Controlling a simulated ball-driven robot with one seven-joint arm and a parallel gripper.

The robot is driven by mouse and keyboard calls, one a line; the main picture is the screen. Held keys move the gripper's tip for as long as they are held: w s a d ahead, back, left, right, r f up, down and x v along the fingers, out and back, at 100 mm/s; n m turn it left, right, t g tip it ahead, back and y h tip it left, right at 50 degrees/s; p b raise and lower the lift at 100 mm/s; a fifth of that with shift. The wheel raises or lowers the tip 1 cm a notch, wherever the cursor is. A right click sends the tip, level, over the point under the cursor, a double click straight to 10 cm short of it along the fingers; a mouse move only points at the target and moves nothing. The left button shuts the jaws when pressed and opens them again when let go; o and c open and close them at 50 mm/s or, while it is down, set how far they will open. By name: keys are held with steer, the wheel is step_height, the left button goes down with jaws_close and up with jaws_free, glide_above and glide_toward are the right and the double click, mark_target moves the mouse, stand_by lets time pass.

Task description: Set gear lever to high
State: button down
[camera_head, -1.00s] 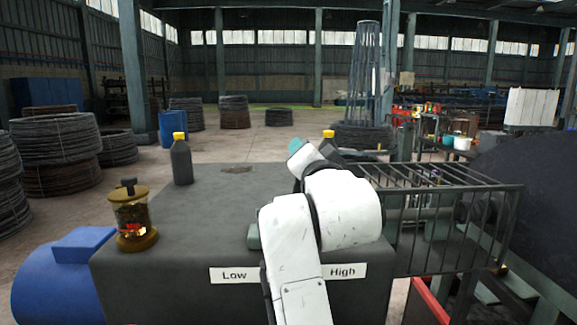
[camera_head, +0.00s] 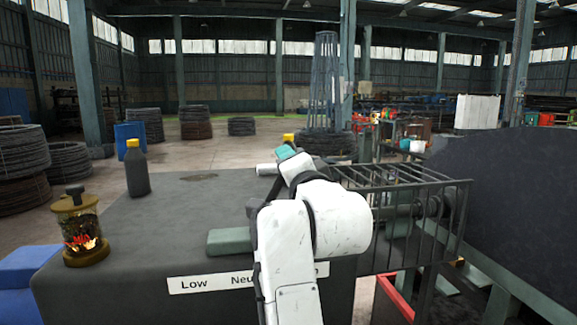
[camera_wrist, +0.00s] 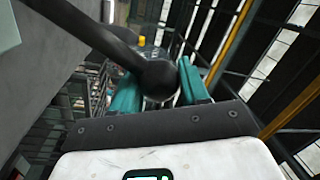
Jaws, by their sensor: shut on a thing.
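The gear lever shows in the wrist view as a dark rod with a round black knob (camera_wrist: 158,79). My gripper (camera_wrist: 160,88) has its teal fingers on either side of the knob, shut on it. In the head view my gripper (camera_head: 287,152) is partly hidden by my white arm, above the dark machine housing. The lever is mostly hidden there. The label strip (camera_head: 213,283) on the housing's front shows "Low" and part of "Neutral"; my arm covers the "High" end. A grey-green block (camera_head: 229,241) shows left of my arm.
A glass-bodied oiler (camera_head: 82,228) and a dark bottle with a yellow cap (camera_head: 137,170) stand on the left of the housing. A barred guard cage (camera_head: 420,205) is close on the right, beside a large dark drum (camera_head: 510,200).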

steer(key=shift+w+d, duration=0.1)
steer(key=shift+d, duration=0.1)
steer(key=c, duration=0.6)
jaws_free()
steer(key=shift+d, duration=0.1)
steer(key=shift+c, duration=0.2)
steer(key=shift+s+f, duration=0.1)
steer(key=shift+s, duration=0.15)
steer(key=b+v, duration=0.2)
steer(key=v, duration=0.8)
steer(key=shift+s+b, duration=0.2)
steer(key=shift+b, duration=0.15)
steer(key=shift+d, duration=0.1)
